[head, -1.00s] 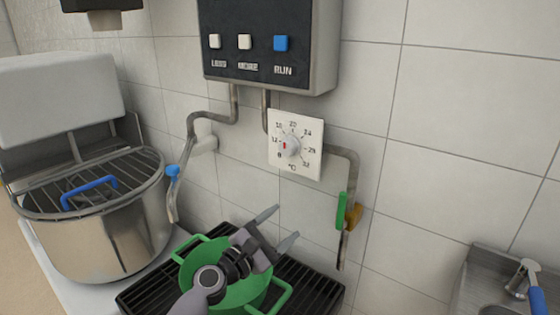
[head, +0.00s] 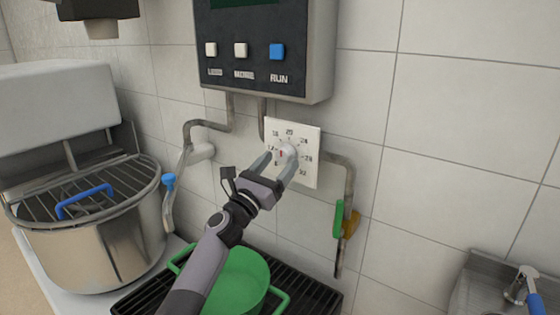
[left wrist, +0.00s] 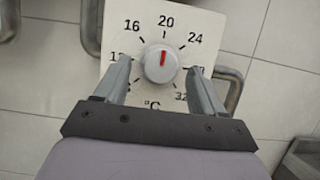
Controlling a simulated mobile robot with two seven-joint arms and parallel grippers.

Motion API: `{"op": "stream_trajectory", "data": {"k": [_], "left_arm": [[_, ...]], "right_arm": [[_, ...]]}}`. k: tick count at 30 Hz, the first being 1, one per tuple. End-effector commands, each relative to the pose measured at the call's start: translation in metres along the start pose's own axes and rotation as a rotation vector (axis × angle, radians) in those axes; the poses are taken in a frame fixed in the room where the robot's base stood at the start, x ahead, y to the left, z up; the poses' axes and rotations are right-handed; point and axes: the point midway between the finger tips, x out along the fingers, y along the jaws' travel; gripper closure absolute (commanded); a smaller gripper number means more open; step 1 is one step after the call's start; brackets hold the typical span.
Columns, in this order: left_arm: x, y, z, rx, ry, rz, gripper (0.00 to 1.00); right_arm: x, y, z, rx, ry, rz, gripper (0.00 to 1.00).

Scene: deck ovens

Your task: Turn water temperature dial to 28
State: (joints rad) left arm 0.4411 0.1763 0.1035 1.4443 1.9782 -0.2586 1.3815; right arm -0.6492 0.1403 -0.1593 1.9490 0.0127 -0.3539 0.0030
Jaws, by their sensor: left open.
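The water temperature dial is a round grey knob (left wrist: 160,66) on a square white plate (head: 308,165). The plate is printed with numbers and °C, and sits on the tiled wall below the control box. In the left wrist view the knob's red mark points up, close to 20. My left gripper (head: 277,164) is open in front of the dial. In the left wrist view its fingers (left wrist: 159,70) stand either side of the knob, with gaps visible. The right finger partly covers 28; the left one covers part of the low numbers. My right gripper is out of view.
The control box (head: 318,50) with buttons hangs just above the dial. Metal pipes (head: 348,185) run beside it, one with a green-handled valve (head: 339,218). Below are a green pot (head: 240,278) on a black grate and a steel mixer bowl (head: 95,245) at left.

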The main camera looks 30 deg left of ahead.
Motion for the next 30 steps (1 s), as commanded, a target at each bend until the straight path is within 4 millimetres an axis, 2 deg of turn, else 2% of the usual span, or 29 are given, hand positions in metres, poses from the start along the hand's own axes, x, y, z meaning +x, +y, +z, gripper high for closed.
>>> {"op": "stream_trajectory", "data": {"k": [6, 15, 19, 20, 30], "left_arm": [[0.014, 0.0, 0.0, 0.0, 0.0, 0.0, 0.31], [0.015, 0.0, 0.0, 0.001, 0.001, -0.001, 0.31], [0.015, 0.0, 0.0, 0.001, 0.001, -0.001, 0.73], [0.015, 0.0, 0.0, 0.001, 0.001, -0.001, 0.79], [0.015, 0.0, 0.001, 0.007, -0.002, -0.002, 0.81]], "right_arm": [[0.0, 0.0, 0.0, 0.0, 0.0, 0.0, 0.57], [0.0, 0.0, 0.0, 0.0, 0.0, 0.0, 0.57], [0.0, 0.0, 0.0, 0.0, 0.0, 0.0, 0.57], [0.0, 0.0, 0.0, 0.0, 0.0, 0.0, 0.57], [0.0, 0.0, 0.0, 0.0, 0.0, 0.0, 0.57]]}}
